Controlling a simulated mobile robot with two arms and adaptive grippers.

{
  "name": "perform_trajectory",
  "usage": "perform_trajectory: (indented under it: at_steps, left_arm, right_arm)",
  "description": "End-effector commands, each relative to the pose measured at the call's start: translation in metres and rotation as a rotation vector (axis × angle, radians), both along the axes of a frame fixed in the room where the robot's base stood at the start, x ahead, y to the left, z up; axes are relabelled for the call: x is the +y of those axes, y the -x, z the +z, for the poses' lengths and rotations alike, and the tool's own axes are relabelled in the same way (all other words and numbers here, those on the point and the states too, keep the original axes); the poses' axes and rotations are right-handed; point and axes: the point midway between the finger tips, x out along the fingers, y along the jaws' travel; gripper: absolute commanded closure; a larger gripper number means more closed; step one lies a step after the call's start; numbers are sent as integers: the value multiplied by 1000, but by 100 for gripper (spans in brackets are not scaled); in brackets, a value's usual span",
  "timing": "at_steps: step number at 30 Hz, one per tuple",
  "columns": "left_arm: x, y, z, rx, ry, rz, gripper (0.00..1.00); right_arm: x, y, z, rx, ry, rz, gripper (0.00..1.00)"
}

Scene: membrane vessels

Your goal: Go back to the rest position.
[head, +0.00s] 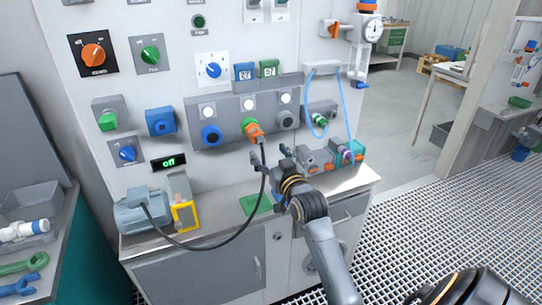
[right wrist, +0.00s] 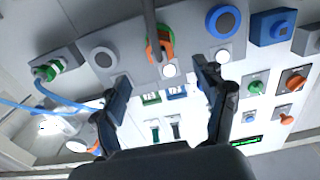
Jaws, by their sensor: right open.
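My right gripper (head: 272,160) stands in front of the wall panel, just below and in front of an orange plug. Its fingers are apart with nothing between them; in the right wrist view the open gripper (right wrist: 162,88) faces the panel. The orange plug (head: 255,132) sits at a green socket on the grey socket strip (head: 231,127), and a black cable (head: 232,236) hangs from it to the motor. The plug also shows in the right wrist view (right wrist: 166,42), apart from both fingers. My left gripper is not in view.
The grey-blue motor (head: 143,212), a yellow-framed part (head: 185,215) and a green pad (head: 256,204) are on the bench top. A blue hose (head: 349,112) loops at the panel's right. A side bench with tools (head: 22,265) stands left. The grated floor (head: 430,225) at right is clear.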

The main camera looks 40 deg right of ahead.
Motion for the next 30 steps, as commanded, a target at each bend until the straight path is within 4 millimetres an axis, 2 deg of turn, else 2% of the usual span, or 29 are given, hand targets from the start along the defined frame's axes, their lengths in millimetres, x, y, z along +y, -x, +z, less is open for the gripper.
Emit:
perform_trajectory:
  at_steps: [6, 20, 23, 26, 29, 30]
  left_arm:
    - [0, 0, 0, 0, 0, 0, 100]
    - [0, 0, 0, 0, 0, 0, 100]
    - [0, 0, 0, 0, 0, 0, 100]
    - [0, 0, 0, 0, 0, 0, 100]
    - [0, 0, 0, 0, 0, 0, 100]
    - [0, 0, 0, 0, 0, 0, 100]
  right_arm:
    - [3, 11, 1, -1, 0, 0, 28]
    - [3, 11, 1, -1, 0, 0, 28]
    - [3, 10, -5, 8, -2, 2, 28]
    - [7, 6, -32, 56, -11, 10, 28]
    - [17, 3, -89, 153, -28, 27, 28]
    - [23, 3, -117, 201, -35, 37, 28]
